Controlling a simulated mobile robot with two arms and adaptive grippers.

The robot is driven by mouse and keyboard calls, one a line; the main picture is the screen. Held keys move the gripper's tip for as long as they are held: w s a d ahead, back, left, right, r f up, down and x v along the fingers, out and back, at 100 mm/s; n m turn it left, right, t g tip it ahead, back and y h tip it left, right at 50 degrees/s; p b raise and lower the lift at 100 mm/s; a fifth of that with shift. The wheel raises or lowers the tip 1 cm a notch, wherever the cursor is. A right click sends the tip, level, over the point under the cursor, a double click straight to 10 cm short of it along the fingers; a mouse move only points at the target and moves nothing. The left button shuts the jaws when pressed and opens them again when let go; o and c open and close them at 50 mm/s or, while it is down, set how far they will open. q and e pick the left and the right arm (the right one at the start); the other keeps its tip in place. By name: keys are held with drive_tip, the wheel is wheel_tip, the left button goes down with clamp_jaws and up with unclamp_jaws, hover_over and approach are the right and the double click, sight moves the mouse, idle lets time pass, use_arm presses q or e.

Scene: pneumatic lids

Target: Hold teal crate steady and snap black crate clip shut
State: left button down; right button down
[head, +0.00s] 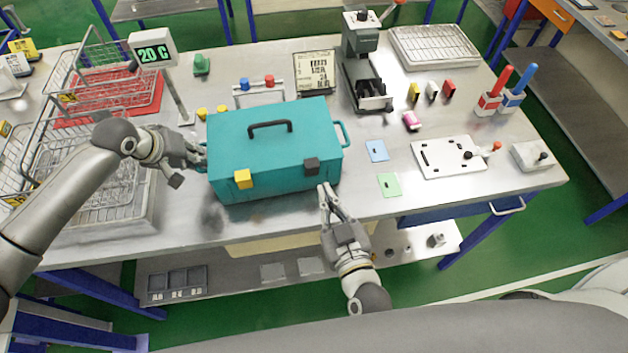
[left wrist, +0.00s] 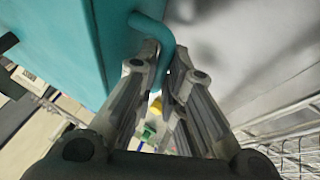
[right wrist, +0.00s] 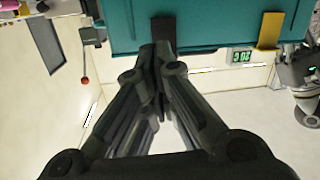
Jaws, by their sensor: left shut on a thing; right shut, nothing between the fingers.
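The teal crate (head: 270,150) stands closed on the metal table with a dark handle on its lid. My left gripper (head: 203,158) is shut on the crate's left side handle; the teal handle (left wrist: 153,28) runs between its fingers in the left wrist view. The black crate clip (head: 311,166) sits at the right of the crate's front top edge. My right gripper (head: 325,188) is shut and empty in front of the crate, just below this clip. In the right wrist view the fingertips overlap the black clip (right wrist: 163,28), so I cannot tell contact or whether it is latched.
A yellow clip (head: 243,179) is at the left of the crate's front. Wire baskets (head: 60,150) stand left, behind my left arm. Blue (head: 377,151) and green (head: 389,184) cards lie right of the crate. The table's front edge is close to the crate.

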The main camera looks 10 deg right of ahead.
drive_tip(key=shift+w+a+r+m+h, duration=0.3)
drive_tip(key=shift+a+r+m+h, duration=0.5)
drive_tip(key=shift+m, duration=0.4)
drive_tip(key=s+d+n+y, duration=0.1)
drive_tip(key=s+d+n, duration=0.1)
drive_tip(key=s, duration=0.6)
drive_tip(key=shift+s+d+f+y, duration=0.2)
drive_tip(key=shift+s+f+y, duration=0.1)
drive_tip(key=shift+f, duration=0.1)
use_arm(q)
drive_tip(key=c, duration=1.4)
unclamp_jaws()
drive_tip(key=shift+c, duration=0.2)
drive_tip(key=v, duration=1.2)
